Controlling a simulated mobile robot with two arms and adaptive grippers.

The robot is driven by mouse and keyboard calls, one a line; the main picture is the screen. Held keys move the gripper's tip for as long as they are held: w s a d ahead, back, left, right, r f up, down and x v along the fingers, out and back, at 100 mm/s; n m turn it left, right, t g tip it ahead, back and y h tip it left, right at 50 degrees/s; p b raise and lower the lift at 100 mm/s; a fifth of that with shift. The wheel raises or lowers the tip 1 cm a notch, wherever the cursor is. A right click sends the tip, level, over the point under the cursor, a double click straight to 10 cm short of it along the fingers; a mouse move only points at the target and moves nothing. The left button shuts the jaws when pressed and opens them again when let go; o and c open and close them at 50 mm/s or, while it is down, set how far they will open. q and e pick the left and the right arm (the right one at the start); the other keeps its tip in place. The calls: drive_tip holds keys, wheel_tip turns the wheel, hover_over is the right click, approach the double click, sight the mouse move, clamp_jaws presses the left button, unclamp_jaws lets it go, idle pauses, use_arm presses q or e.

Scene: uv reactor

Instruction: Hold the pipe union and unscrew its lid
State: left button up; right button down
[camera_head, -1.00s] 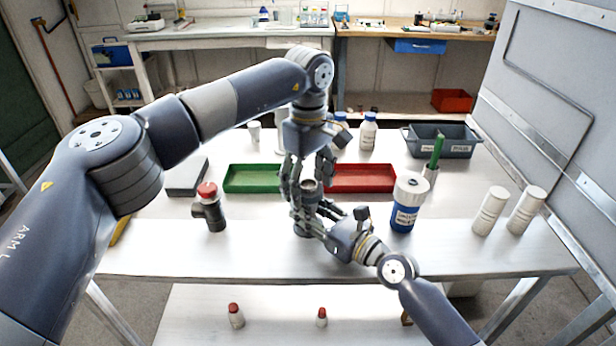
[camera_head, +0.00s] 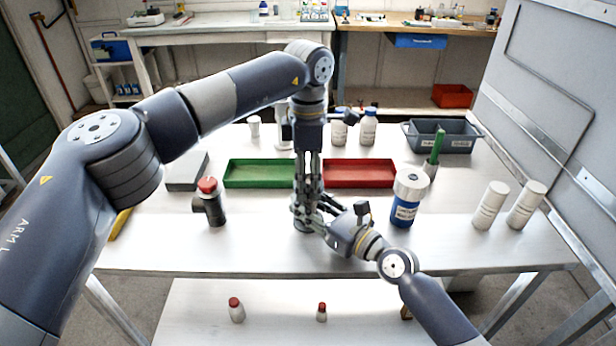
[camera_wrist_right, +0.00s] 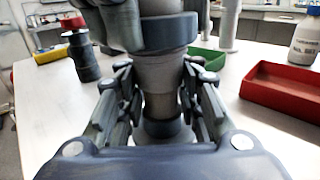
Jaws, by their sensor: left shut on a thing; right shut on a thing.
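The pipe union (camera_wrist_right: 160,85) stands upright on the table, a grey body with a dark collar at its foot. Its lid, a wide dark ring (camera_wrist_right: 172,32), sits on top. In the head view both grippers hide most of it. My right gripper (camera_head: 306,214) comes in from the right and is shut on the body; its fingers flank the body in the right wrist view (camera_wrist_right: 160,95). My left gripper (camera_head: 307,200) points straight down from above and is shut on the lid; part of it shows at the top left of the right wrist view (camera_wrist_right: 115,25).
A dark pipe fitting with a red cap (camera_head: 209,207) stands left. A green tray (camera_head: 262,185) and red tray (camera_head: 358,186) lie behind the grippers. A blue-and-white jar (camera_head: 405,212) and two white cylinders (camera_head: 490,207) stand right. The table front is clear.

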use_arm(q)
drive_tip(key=n, duration=0.5)
drive_tip(key=shift+n, duration=0.4)
drive_tip(key=n, duration=1.1)
drive_tip(key=shift+d+n, duration=0.1)
drive_tip(key=shift+n, duration=0.3)
drive_tip(key=shift+r, duration=0.2)
drive_tip(key=shift+r, duration=0.9)
drive_tip(key=shift+r, duration=0.1)
